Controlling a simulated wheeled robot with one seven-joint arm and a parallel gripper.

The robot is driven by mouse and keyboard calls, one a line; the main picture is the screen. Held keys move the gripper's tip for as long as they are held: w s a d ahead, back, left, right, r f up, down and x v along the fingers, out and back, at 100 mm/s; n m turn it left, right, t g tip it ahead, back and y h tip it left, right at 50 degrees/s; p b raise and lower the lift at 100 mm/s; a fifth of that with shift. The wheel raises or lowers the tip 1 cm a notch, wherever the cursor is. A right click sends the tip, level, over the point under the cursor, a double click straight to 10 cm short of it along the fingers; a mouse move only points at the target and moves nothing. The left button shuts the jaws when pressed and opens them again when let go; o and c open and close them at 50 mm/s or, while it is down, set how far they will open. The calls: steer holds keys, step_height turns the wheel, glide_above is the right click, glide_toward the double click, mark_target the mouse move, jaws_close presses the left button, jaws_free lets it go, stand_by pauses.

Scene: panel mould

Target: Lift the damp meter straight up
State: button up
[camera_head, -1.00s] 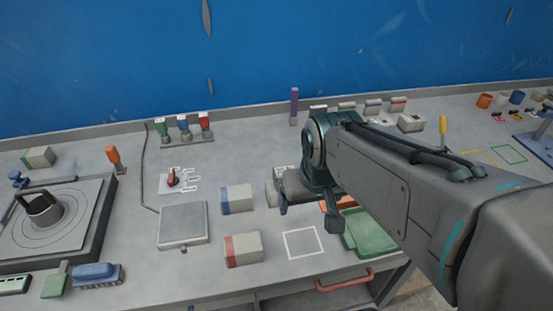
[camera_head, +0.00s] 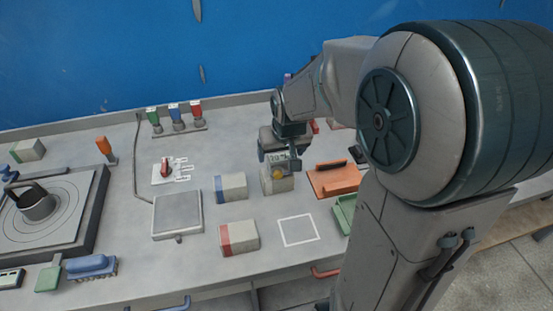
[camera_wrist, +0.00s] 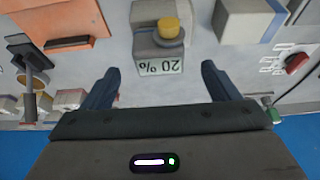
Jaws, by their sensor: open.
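The damp meter is a small grey device with a yellow-orange knob and a display reading "20 %". It shows in the wrist view (camera_wrist: 158,50), upside down, and in the head view (camera_head: 278,157). It is at a pale grey block (camera_head: 280,184); whether it rests on the block or against it is hard to tell. My gripper (camera_head: 280,160) is open and points down at the meter. In the wrist view, its two dark fingers (camera_wrist: 160,70) stand apart on either side of the display end, with visible gaps. Part of the meter is hidden by the gripper in the head view.
Left of the meter are a blue-ended block (camera_head: 231,187) and a red-ended block (camera_head: 238,238). An orange float (camera_head: 334,181) and a green tray (camera_head: 344,215) lie to the right. A white outlined square (camera_head: 298,231) on the bench is empty.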

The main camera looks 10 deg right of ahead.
mark_target(280, 159)
steer(key=shift+p+x, duration=0.35)
steer(key=shift+x, duration=2.6)
steer(key=c, duration=1.4)
steer(key=shift+r, duration=0.1)
